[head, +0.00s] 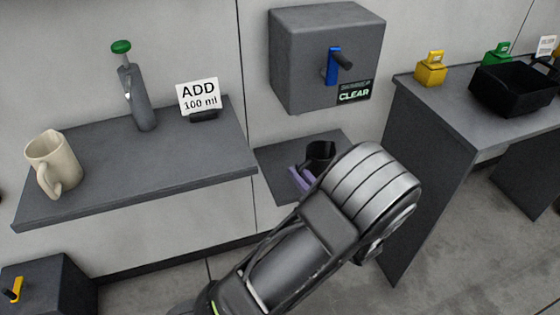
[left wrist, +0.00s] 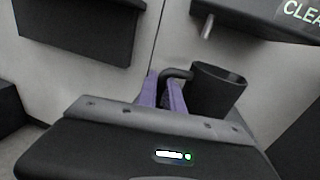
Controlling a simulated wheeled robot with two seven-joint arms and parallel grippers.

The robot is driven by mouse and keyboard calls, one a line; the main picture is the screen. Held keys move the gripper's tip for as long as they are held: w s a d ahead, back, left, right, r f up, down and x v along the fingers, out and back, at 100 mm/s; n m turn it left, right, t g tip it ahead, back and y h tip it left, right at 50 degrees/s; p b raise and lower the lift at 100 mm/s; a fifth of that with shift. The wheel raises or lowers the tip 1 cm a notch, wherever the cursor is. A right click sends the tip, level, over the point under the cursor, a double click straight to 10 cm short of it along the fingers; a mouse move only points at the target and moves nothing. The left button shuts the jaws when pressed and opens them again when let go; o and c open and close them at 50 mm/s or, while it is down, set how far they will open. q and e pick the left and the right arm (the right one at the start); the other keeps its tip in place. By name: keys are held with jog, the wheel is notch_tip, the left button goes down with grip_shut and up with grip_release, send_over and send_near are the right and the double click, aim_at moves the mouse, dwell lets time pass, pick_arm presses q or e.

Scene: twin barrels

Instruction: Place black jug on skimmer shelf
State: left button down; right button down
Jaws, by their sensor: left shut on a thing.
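The black jug (head: 320,153) is over the small grey shelf (head: 276,172) below the wall box, partly hidden behind my left arm. My left gripper (head: 303,176) has purple fingers and is shut on the jug's handle. In the left wrist view the purple fingers (left wrist: 165,92) close around the handle, and the upright black jug (left wrist: 217,92) stands to their right with its open mouth up. I cannot tell whether its base touches the shelf. My right gripper is not in view.
The wall box (head: 310,65) has a blue lever and a CLEAR sign; its spout (left wrist: 208,27) hangs above the jug. A long shelf (head: 110,195) at left holds a beige jug (head: 55,163) and a green-topped bottle (head: 140,95). A counter (head: 430,115) at right holds a black bin (head: 510,88).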

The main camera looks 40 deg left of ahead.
pick_arm(q)
jog(key=x, duration=0.9)
jog(key=shift+w+a+b, duration=0.15)
jog(key=shift+w+b, duration=0.05)
jog(key=shift+b, duration=0.25)
jog(key=shift+w+a+f+b, duration=0.1)
jog(key=shift+a+f+b, duration=0.15)
jog(key=shift+f, duration=0.3)
jog(key=shift+w+a+f+b, duration=0.15)
jog(key=shift+f+b, duration=0.1)
jog(key=shift+f, duration=0.35)
jog(key=shift+s+a+f+b, duration=0.1)
jog(key=shift+a+f+b, duration=0.15)
jog(key=shift+f, duration=0.3)
jog(key=shift+f, duration=0.15)
jog(key=c, duration=1.5)
grip_release()
